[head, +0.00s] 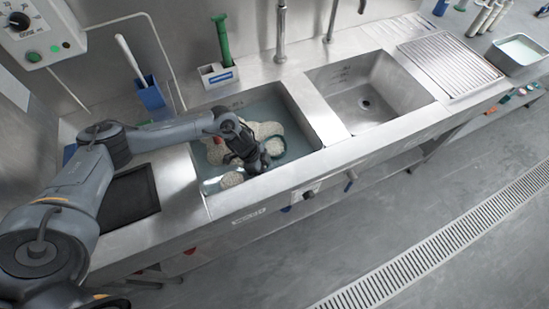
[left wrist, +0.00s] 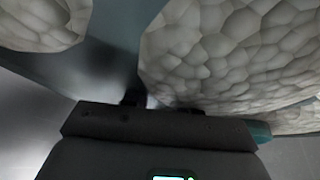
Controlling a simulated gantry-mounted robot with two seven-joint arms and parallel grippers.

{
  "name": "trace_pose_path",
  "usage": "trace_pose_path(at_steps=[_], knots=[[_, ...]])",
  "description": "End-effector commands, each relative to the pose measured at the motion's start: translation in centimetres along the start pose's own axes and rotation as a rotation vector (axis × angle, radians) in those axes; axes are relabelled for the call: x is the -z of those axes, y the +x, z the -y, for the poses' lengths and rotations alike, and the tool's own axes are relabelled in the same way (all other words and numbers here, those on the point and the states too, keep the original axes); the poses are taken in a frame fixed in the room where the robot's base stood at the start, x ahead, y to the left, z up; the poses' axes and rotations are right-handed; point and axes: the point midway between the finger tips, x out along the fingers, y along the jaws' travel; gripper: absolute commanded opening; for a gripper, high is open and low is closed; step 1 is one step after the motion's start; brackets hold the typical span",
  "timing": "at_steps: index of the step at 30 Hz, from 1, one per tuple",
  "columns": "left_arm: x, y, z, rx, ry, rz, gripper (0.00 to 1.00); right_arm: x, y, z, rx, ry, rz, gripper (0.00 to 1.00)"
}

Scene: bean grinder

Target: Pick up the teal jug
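A teal rim (head: 277,146), probably the teal jug, shows in the left sink basin, right beside my left gripper. Most of it is hidden by the gripper and whitish foam. A teal edge (left wrist: 259,131) also shows at the right in the left wrist view, behind the gripper body. My left gripper (head: 262,163) is down inside the basin, pointing toward the front wall. In the left wrist view, its dark fingers (left wrist: 160,103) are mostly hidden against a large foam clump, so I cannot tell their opening. My right gripper is not in view.
The left basin (head: 305,125) holds water and several foam clumps (head: 231,180). The right basin (head: 368,100) is empty. A caddy with a green brush (head: 222,42) and a blue holder (head: 152,95) stand behind. A tap (head: 281,30) rises at the back.

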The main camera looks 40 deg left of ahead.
Motion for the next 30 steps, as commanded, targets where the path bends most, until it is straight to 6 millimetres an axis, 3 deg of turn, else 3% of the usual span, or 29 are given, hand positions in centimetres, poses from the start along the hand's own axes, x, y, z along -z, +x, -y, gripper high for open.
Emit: trace_pose_path(at_steps=[8, 13, 14, 25, 30], knots=[[0.0, 0.3, 0.0, 0.001, 0.001, 0.001, 0.27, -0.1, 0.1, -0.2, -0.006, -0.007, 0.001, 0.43], [0.0, 0.3, 0.0, 0.001, 0.001, 0.001, 0.01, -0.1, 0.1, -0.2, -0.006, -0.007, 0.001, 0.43], [0.0, 0.3, 0.0, 0.0, 0.001, 0.001, 0.0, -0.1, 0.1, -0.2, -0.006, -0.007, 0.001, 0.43], [0.0, 0.3, 0.0, 0.001, 0.001, 0.0, 0.0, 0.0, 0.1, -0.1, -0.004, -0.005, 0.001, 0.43], [0.5, -0.8, 0.1, 0.001, 0.002, -0.001, 0.0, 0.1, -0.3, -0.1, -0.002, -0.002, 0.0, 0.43]])
